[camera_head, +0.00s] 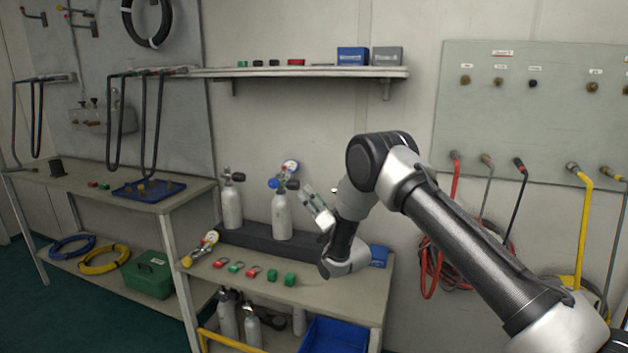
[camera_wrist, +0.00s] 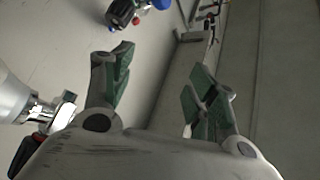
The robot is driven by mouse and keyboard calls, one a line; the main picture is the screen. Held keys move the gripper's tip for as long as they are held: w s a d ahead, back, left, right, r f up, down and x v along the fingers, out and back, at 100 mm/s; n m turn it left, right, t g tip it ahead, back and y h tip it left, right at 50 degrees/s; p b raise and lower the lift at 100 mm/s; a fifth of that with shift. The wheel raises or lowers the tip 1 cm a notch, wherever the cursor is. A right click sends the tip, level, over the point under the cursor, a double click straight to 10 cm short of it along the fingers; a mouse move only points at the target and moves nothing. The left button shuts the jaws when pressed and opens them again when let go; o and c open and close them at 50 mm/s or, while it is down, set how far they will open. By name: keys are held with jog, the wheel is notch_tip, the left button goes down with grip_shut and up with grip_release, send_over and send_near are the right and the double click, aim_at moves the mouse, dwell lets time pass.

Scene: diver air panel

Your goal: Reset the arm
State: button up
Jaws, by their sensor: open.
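My arm reaches in from the right in the head view, bent at the elbow. My gripper (camera_head: 312,205) is over the bench (camera_head: 340,290), just right of the second white cylinder (camera_head: 282,216), which has a blue-knobbed valve and a gauge. In the wrist view my gripper (camera_wrist: 158,85) is open, its green-padded fingers apart with nothing between them. A valve with a blue knob (camera_wrist: 125,12) shows beyond the fingers at the top of the wrist view. Whether the gripper touches the cylinder's valve cannot be told for certain, but a gap seems to show.
Another white cylinder (camera_head: 232,203) stands to the left in the dark rack. Red and green fittings and a brass regulator (camera_head: 201,249) lie on the bench. A shelf (camera_head: 300,72) hangs above. The hose panel (camera_head: 540,110) is at right behind my arm.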

jog(key=w+d+r+g+h, duration=0.25)
jog(key=d+r+h, duration=0.25)
jog(key=d+r, duration=0.65)
jog(key=s+d+r+g+h, duration=0.3)
jog(key=s+d+r+h, duration=0.2)
jog(key=s+d+r, duration=0.6)
jog(key=s+d+f+g+h, duration=0.1)
jog(key=s+d, duration=0.4)
jog(key=s, duration=0.9)
jog(key=s+d+f+n+g+h, duration=0.1)
jog(key=s+d+f+g, duration=0.2)
jog(key=s, duration=1.2)
jog(key=s+d+f+n+g+h, duration=0.1)
jog(key=s+d+g, duration=0.4)
jog(key=s, duration=0.9)
jog(key=shift+s+d+f, duration=0.25)
jog(key=shift+d+f, duration=0.4)
jog(key=shift+d, duration=0.3)
